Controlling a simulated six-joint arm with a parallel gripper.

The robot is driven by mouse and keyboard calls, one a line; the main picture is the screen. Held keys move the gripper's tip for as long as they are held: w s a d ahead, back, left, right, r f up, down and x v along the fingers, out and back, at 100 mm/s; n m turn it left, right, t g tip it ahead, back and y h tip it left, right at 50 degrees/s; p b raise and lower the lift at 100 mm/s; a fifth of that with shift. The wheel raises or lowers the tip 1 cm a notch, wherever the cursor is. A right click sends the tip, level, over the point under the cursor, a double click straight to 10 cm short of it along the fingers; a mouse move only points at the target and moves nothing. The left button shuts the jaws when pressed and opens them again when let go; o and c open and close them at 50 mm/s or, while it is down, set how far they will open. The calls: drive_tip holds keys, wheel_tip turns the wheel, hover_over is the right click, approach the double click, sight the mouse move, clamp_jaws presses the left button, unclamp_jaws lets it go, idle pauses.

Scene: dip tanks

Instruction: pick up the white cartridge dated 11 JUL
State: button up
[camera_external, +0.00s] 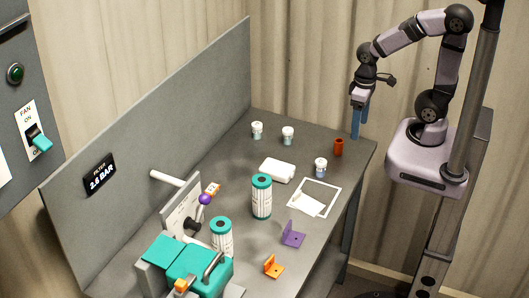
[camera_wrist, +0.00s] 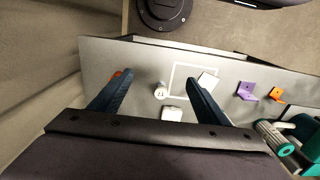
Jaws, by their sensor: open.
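Two white cartridges with teal caps stand upright on the grey bench in the external view. One cartridge (camera_external: 261,199) stands mid-bench, and the other (camera_external: 221,238) stands nearer the camera beside the teal machine. Both bear printed labels, but the dates are too small to read, so I cannot tell which is 11 JUL. A white and teal cylinder (camera_wrist: 272,136) shows at the right of the wrist view. My gripper (camera_external: 360,123) is open and empty above the bench's far right corner, well away from both cartridges. Its blue fingers also show in the wrist view (camera_wrist: 158,77).
A white box (camera_external: 277,170), small jars (camera_external: 288,135), a red-orange cup (camera_external: 338,147) and a white-outlined square (camera_external: 328,188) lie between. Purple (camera_external: 293,235) and orange (camera_external: 273,267) brackets sit near the front edge. A teal machine (camera_external: 195,265) and tall panel (camera_external: 170,110) bound the bench.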

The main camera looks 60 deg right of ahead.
drive_tip(key=r, duration=0.2)
drive_tip(key=n+t+y+b, duration=0.1)
drive_tip(key=t+y+b, duration=0.1)
drive_tip(key=t+b, duration=1.7)
hover_over(270, 186)
drive_tip(key=b, duration=0.1)
wheel_tip(270, 186, down, 2)
drive_tip(key=g, duration=0.1)
wheel_tip(270, 186, down, 12)
drive_tip(key=shift+s+r, duration=0.1)
drive_tip(key=shift+w+r+p, duration=0.2)
drive_tip(key=shift+w+p, duration=1.25)
drive_tip(key=shift+w, duration=1.85)
drive_tip(key=shift+w+f, duration=0.1)
drive_tip(key=shift+w, duration=0.3)
drive_tip(key=c, duration=1.6)
